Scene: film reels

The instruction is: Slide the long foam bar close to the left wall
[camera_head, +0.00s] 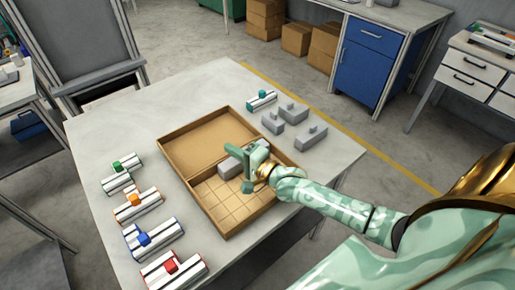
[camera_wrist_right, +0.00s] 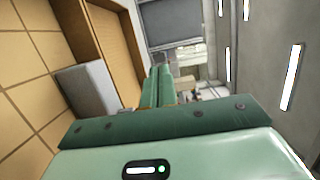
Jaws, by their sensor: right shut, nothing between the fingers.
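The long grey foam bar (camera_head: 229,166) lies inside an open brown tray (camera_head: 194,196), on its grid-marked floor beside the plain brown section. My right gripper (camera_head: 240,154) is over the tray at the bar and hides part of it. In the right wrist view the fingers (camera_wrist_right: 158,80) are shut together and empty, and the grey bar (camera_wrist_right: 86,88) is to their left. I cannot tell whether the fingers touch the bar. My left gripper is not in view.
Loose grey foam pieces (camera_head: 273,122) and a green-topped striped piece (camera_head: 262,99) lie right of the tray. Striped pieces with green, orange, blue and red blocks (camera_head: 137,205) line the table's left side. The grey tabletop (camera_head: 120,115) is clear at the back left.

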